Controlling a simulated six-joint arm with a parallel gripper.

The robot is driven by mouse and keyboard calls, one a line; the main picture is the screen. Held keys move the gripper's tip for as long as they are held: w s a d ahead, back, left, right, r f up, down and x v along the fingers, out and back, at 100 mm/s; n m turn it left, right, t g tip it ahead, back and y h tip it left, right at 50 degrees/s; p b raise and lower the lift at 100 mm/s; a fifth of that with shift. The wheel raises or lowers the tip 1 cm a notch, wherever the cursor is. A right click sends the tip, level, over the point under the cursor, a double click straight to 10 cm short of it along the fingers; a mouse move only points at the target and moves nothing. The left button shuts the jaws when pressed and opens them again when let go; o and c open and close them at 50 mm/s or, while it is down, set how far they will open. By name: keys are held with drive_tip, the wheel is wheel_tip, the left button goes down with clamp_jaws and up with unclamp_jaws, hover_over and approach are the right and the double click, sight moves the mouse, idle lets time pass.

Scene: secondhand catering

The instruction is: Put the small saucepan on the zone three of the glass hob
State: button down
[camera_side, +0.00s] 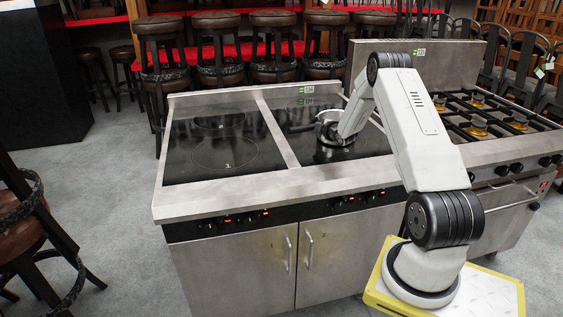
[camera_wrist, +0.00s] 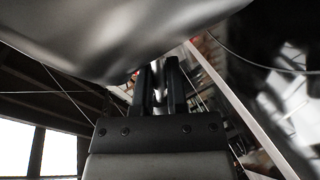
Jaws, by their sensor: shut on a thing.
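The small saucepan (camera_side: 327,117) is a metal pan over the right glass panel in the side view. My wrist partly covers it there, and I cannot tell whether its base touches the glass. In the wrist view the saucepan's shiny grey body (camera_wrist: 110,40) fills the top. My gripper (camera_wrist: 160,68) has its two black fingers close together just below that body, shut on the saucepan; the exact gripped part is hard to see. The glass hob (camera_side: 190,140) has two black panels. The left panel shows ring outlines and a small mark that I cannot read surely.
The left panel is bare. A steel strip (camera_side: 280,135) divides the panels. A gas range (camera_side: 480,110) with a raised back panel (camera_side: 440,60) stands to the right. Several stools (camera_side: 165,60) stand behind the hob, and another stool (camera_side: 25,200) is at the left.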

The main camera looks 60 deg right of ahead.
drive_tip(key=c, duration=1)
unclamp_jaws()
drive_tip(key=shift+f, duration=0.1)
drive_tip(key=o, duration=0.3)
drive_tip(key=shift+o, duration=0.2)
drive_tip(key=shift+s+a+r, duration=0.15)
drive_tip(key=shift+s+r, duration=0.05)
drive_tip(key=shift+r, duration=0.05)
drive_tip(key=v, duration=1.1)
drive_tip(key=shift+s, duration=0.15)
drive_tip(key=shift+a, duration=0.1)
